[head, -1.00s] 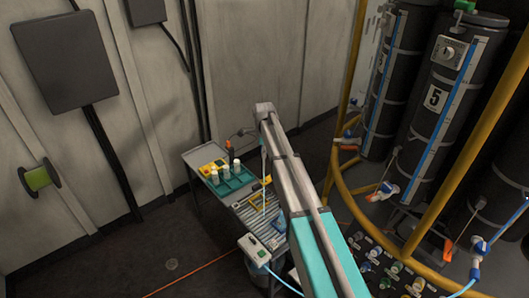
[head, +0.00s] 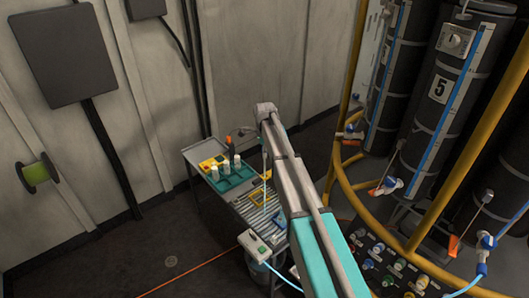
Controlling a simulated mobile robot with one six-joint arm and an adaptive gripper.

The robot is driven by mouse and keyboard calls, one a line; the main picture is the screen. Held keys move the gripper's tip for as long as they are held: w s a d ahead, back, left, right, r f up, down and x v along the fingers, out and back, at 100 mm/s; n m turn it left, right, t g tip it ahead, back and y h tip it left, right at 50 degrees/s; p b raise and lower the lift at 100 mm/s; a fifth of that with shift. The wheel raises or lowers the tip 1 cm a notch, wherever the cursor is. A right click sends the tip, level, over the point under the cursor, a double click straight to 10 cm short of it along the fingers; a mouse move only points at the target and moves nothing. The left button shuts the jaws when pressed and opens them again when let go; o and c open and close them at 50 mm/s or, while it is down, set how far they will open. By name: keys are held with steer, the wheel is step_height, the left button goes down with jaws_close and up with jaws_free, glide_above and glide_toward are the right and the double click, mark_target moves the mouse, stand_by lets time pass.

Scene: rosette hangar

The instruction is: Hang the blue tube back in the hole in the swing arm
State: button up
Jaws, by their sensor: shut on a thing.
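My arm reaches up from the bottom right, and its far end shows above the grey cart (head: 207,204). My gripper cannot be made out; the far part of my arm seems to hide it, along with anything in it. A pale blue tube (head: 286,280) runs from near the white box (head: 254,243) toward the bottom edge. I cannot tell whether it is the task's tube. A thin pale upright piece (head: 265,165) shows beside my arm over the cart. The swing arm and its hole cannot be made out for sure.
Black cylinders (head: 440,100) stand behind yellow rails (head: 345,190) at right. An orange line (head: 190,280) crosses the floor.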

steer(key=shift+f+b, duration=0.65)
steer(key=shift+f, duration=0.05)
stand_by(0.5)
steer(key=shift+f+b, duration=1)
steer(key=shift+b, duration=0.05)
steer(key=shift+f+b, duration=2.05)
steer(key=shift+f+b, duration=2.1)
steer(key=shift+f, duration=0.15)
steer(key=o, duration=1)
steer(key=shift+o, duration=0.4)
